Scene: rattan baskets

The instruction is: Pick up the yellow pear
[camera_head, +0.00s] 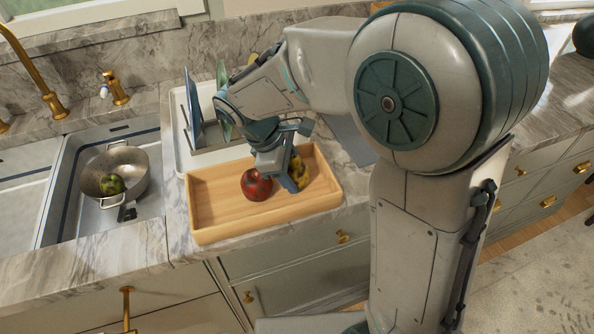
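The yellow pear (299,169) is at the right part of a wooden tray (222,213), partly hidden behind my gripper. My gripper (292,184) points down into the tray, with a finger in front of the pear and to the left of it. I cannot tell whether the fingers touch the pear or how far apart they are. A red apple-like fruit (256,185) lies in the tray just left of my gripper.
A metal colander (128,162) with a green fruit (112,184) stands in the sink at left. A dish rack with upright plates (194,112) stands behind the tray. A gold faucet (38,72) is at far left. The tray's left part is clear.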

